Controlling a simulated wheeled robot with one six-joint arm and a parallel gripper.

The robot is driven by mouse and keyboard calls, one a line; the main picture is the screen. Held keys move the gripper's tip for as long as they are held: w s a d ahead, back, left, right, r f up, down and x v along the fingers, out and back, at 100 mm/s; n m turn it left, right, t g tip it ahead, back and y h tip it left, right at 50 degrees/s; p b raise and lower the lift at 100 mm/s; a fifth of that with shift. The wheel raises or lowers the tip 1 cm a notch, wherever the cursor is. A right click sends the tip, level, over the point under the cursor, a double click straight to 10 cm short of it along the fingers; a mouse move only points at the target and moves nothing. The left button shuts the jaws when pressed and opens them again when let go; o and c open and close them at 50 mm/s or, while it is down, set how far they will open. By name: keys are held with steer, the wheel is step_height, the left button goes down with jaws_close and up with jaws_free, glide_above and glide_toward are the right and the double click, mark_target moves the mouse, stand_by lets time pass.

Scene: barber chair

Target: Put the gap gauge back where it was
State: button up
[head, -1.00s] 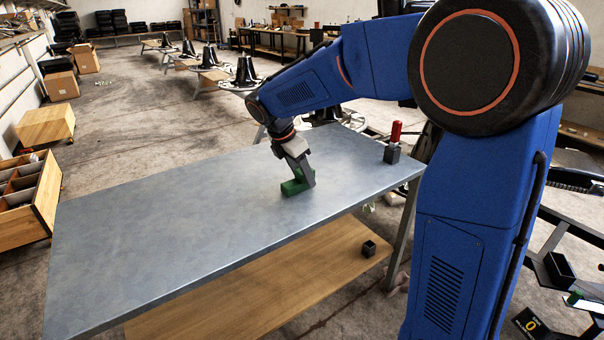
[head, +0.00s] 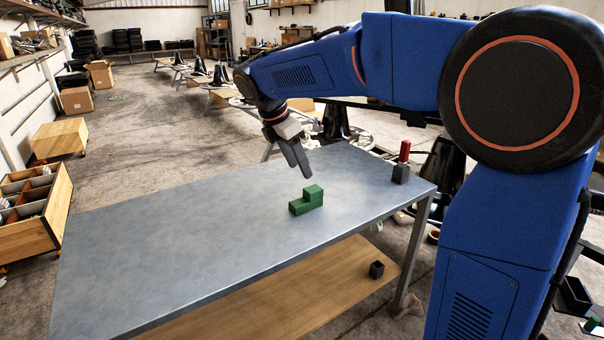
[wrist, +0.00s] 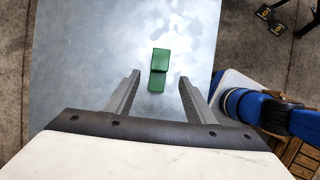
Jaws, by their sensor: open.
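A green stepped block (head: 307,200), which I take to be the gap gauge, rests on the grey metal table (head: 190,240), right of its middle. It has a low part and a raised part. My gripper (head: 306,173) is open and empty, above the block and apart from it. In the wrist view the green block (wrist: 157,83) shows between and beyond the two fingers of my gripper (wrist: 160,77), with nothing held. None of the block is hidden by the fingers there.
A dark block with a red handle-like piece (head: 404,152) stands at the table's right end. A small dark box (head: 376,269) sits on the wooden lower shelf (head: 290,285). A wooden compartment cart (head: 35,215) stands on the floor at left. The table's left side is clear.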

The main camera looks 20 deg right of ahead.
steer(key=s+d+f+m+y, duration=0.1)
steer(key=s+d+m, duration=0.25)
steer(key=s, duration=0.25)
steer(key=s+d+f+m+t+y, duration=0.1)
steer(key=s+d+m, duration=0.1)
steer(key=s+m, duration=0.3)
steer(key=s+d+m+y, duration=0.1)
steer(key=s+d+m, duration=0.15)
steer(key=s, duration=0.45)
steer(key=s+d+f+m+t, duration=0.1)
steer(key=s+f+m, duration=0.4)
steer(key=s, duration=0.2)
steer(key=s+d+f+m+t+y, duration=0.1)
steer(key=s+f+m, duration=0.4)
steer(key=s, duration=0.2)
steer(key=shift+s+d+m, duration=0.15)
steer(key=shift+s+m, duration=0.05)
steer(key=shift+m, duration=0.1)
steer(key=shift+r, duration=0.1)
